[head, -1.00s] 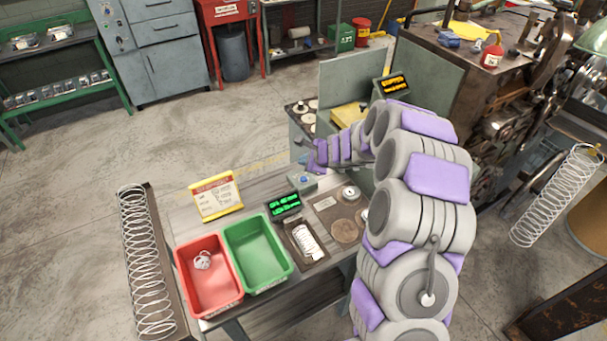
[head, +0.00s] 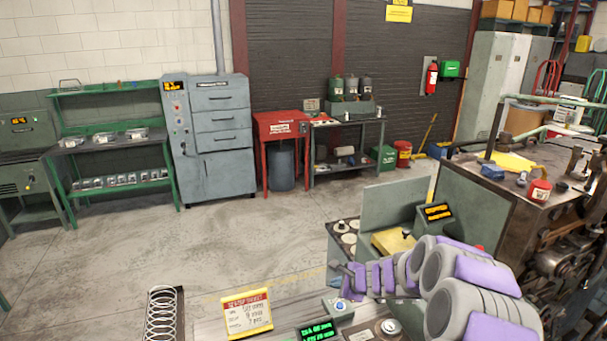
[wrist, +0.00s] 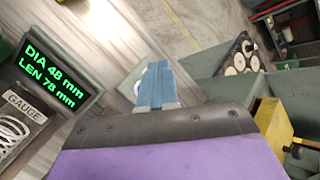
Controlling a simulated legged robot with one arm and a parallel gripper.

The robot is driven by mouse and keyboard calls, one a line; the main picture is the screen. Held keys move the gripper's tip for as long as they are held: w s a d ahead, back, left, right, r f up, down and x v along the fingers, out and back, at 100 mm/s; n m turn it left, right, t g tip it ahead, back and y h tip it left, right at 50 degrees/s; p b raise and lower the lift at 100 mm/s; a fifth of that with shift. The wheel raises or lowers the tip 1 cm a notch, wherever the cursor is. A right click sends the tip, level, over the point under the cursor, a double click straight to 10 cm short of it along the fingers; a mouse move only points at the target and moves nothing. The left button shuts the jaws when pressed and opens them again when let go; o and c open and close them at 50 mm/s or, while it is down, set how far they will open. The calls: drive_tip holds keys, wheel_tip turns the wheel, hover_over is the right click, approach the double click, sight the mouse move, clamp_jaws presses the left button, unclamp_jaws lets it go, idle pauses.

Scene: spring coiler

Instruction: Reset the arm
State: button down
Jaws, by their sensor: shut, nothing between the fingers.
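My arm, grey with purple panels, reaches in from the lower right of the head view, bent toward the left. My gripper (head: 338,277) is above the back edge of the workbench (head: 205,330), near a small box with a blue button (head: 341,305). In the wrist view the blue fingers of my gripper (wrist: 157,70) are together with nothing between them.
A green-lit display (wrist: 55,75) and a gauge tray with a spring (wrist: 12,128) lie left in the wrist view. A machine with a yellow block (head: 393,242) and upright panel (head: 392,208) stands beside my gripper. A sign (head: 246,313) stands on the bench. Open floor (head: 240,235) lies beyond.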

drive_tip(key=s+a+r+n+g+y, duration=0.1)
drive_tip(key=s+a+r+n+g, duration=0.1)
drive_tip(key=s+a+r+n, duration=0.35)
drive_tip(key=s+a+r+n+g, duration=0.1)
drive_tip(key=s+a+r+n, duration=0.15)
drive_tip(key=s, duration=0.65)
drive_tip(key=s+a+r+n+g+y, duration=0.1)
drive_tip(key=s+a+r+n+g, duration=0.15)
drive_tip(key=s+r+n, duration=0.35)
drive_tip(key=s+d+n+g+h, duration=0.1)
drive_tip(key=s+d, duration=0.3)
drive_tip(key=s, duration=0.6)
drive_tip(key=s+d+n+g+h, duration=0.1)
drive_tip(key=s+d+n+h, duration=0.2)
drive_tip(key=s, duration=0.7)
drive_tip(key=s+d+n+g+h, duration=0.1)
drive_tip(key=s+d, duration=0.4)
drive_tip(key=s, duration=0.5)
drive_tip(key=shift+f+n+g+h, duration=0.45)
drive_tip(key=shift+g+h, duration=0.1)
drive_tip(key=shift+h, duration=0.55)
